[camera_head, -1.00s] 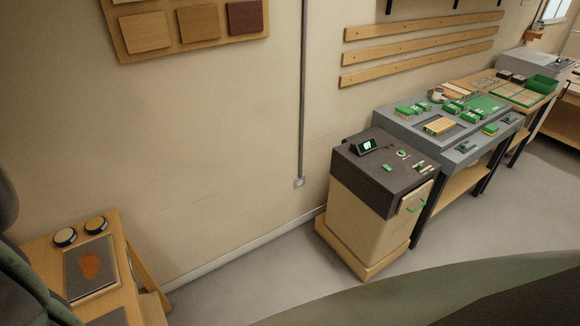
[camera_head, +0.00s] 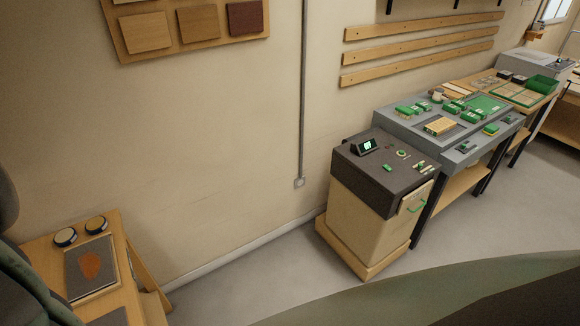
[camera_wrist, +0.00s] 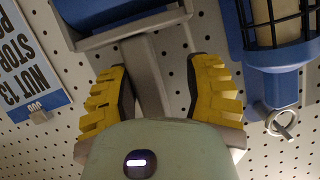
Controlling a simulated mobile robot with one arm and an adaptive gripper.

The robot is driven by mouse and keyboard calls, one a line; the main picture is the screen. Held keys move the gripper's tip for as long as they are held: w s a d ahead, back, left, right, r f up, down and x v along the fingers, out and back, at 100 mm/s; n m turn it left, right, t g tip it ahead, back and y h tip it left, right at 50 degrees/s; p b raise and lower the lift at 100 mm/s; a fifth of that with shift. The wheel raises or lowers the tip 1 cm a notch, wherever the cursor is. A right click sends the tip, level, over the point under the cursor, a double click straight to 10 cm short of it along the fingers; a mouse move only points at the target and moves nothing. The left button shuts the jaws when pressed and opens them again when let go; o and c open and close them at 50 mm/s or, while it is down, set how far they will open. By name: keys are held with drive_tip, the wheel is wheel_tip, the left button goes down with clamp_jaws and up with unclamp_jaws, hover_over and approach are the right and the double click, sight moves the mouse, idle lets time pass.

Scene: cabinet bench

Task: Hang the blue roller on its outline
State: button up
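In the wrist view, the blue roller (camera_wrist: 110,14) is at the top edge, partly cut off, in front of a white pegboard. Its grey frame and stem (camera_wrist: 150,75) run down from it. My gripper (camera_wrist: 160,68) has its two yellow, dark-padded fingers spread on either side of the stem. Pegboard shows between the stem and the right finger; the left finger is close to the stem, and I cannot tell if it touches. The stem's lower end is hidden behind my gripper body. No outline can be made out. The head view does not show the roller or my gripper.
A blue caged lamp (camera_wrist: 278,40) hangs close to the right finger, with a metal ring (camera_wrist: 282,122) below. A blue-and-white sign (camera_wrist: 30,60) is at left. In the head view, a dark-topped cabinet (camera_head: 385,165) and benches (camera_head: 450,125) line the wall; floor before them is clear.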

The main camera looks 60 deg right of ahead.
drive_tip(key=v, duration=1.2)
drive_tip(key=shift+w, duration=0.1)
